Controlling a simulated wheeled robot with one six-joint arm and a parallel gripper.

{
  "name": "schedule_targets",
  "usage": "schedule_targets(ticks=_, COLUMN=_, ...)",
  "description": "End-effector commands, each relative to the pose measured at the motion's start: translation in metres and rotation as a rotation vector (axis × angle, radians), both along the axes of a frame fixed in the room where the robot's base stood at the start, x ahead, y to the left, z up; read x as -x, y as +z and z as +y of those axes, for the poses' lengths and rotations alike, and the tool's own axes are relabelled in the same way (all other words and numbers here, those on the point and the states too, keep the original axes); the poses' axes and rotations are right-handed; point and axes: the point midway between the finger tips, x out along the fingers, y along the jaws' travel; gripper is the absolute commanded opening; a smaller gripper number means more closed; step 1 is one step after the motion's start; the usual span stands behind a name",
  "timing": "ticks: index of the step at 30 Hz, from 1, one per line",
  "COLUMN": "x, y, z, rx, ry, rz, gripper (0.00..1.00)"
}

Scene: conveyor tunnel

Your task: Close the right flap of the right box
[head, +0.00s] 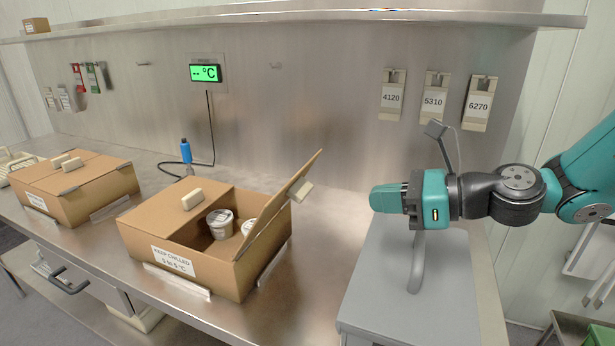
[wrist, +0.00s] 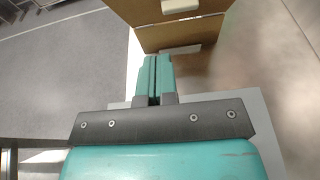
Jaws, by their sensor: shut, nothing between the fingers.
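The right box (head: 205,238) is brown cardboard with a "KEEP CHILLED" label on its front. Its left flap (head: 170,208) lies flat and carries a white block handle (head: 192,199). Its right flap (head: 285,205) stands raised, tilted up to the right, with a pale handle (head: 304,191) on its outer side. White tubs (head: 220,222) show inside the open half. My gripper (head: 376,198) is to the right of the box, above a grey surface, apart from the flap. Its teal fingers (wrist: 154,80) are shut and empty in the wrist view, pointing toward a cardboard box part (wrist: 170,38).
A closed left box (head: 75,185) stands further left on the steel counter (head: 310,265). A grey cabinet (head: 410,285) lies under my gripper. Counter between the right box and cabinet is clear.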

Motion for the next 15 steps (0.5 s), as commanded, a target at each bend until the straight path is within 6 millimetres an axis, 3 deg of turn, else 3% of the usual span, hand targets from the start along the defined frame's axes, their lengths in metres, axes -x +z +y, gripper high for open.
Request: schedule_targets(ticks=15, x=-0.03, y=-0.023, z=0.097, rx=0.001, ry=0.016, rz=0.001, gripper=0.0)
